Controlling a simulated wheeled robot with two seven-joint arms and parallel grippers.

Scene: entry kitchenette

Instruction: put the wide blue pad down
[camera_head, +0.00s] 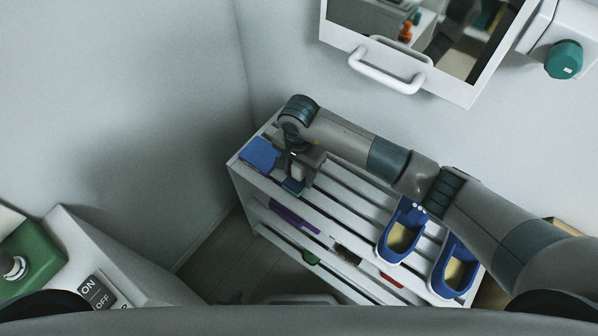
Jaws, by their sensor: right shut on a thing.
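My right gripper (296,183) is over the left part of the white slatted rack (345,205), pointing down at its top. It is shut on the wide blue pad (291,187), of which only a small blue part shows below the fingers; the gripper hides the rest. It is low over the slats, but I cannot tell whether the pad touches them. Another flat blue piece (260,154) lies at the rack's left end, just left of the gripper. My left gripper is not in view.
Two blue shoes with tan insoles, one left (402,232) and one right (455,268), stand on the rack's right part. A purple item (294,216) is on a lower level. Bare slats show between gripper and shoes. A handled cabinet (390,66) hangs above.

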